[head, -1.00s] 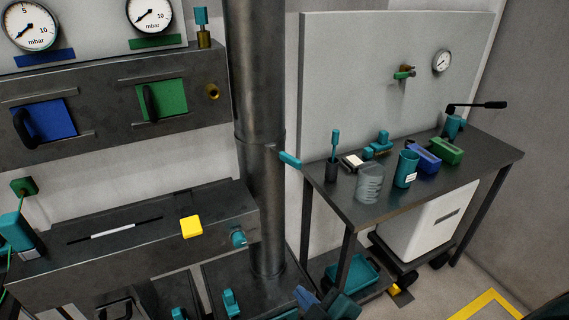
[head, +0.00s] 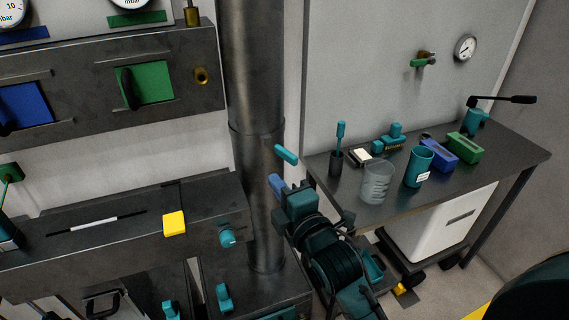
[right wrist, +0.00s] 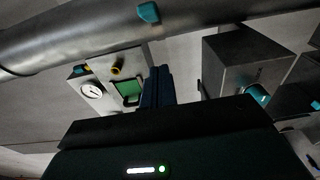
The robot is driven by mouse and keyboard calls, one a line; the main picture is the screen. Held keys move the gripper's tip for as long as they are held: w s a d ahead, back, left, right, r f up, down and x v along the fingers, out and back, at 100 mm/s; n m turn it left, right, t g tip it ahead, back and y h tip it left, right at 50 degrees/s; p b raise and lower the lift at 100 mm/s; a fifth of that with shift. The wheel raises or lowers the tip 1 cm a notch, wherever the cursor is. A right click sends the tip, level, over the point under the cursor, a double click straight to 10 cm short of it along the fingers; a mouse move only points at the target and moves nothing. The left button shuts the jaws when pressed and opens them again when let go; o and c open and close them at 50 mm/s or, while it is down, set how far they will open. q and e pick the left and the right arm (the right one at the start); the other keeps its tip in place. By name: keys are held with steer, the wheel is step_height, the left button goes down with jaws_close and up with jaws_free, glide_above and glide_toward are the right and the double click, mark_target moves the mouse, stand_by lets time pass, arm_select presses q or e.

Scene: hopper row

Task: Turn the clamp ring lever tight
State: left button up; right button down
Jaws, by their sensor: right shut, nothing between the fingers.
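The clamp ring (head: 252,133) is a thin band around the thick vertical steel pipe. Its teal lever (head: 287,155) sticks out from the pipe's right side, tilted down to the right. The lever also shows at the top of the right wrist view (right wrist: 148,13). My right gripper (head: 277,184) is in front of the pipe, a little below the lever in the head view and apart from it in the picture. Its blue fingers are shut and empty. They show in the right wrist view too (right wrist: 157,86). My left gripper is not in view.
Right of the pipe stands a bench (head: 460,178) with a clear beaker (head: 376,182), a teal cup (head: 418,166) and blue and green blocks. Left is a metal ledge with a yellow block (head: 175,223) and a teal knob (head: 227,236). Open air surrounds the lever's free end.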

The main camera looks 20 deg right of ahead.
mark_target(281, 151)
arm_select(q)
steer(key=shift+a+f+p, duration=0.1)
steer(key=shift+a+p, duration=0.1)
steer(key=shift+p, duration=0.2)
arm_select(e)
steer(key=w+d, duration=0.3)
steer(key=w, duration=0.2)
steer(key=shift+w, duration=0.3)
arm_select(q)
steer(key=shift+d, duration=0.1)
arm_select(e)
steer(key=shift+d+y, duration=0.2)
steer(key=shift+y, duration=0.1)
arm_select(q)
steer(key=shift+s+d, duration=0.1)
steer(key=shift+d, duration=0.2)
arm_select(e)
steer(key=shift+d+n+y, duration=0.2)
steer(key=shift+n+y, duration=0.1)
steer(key=shift+n, duration=0.1)
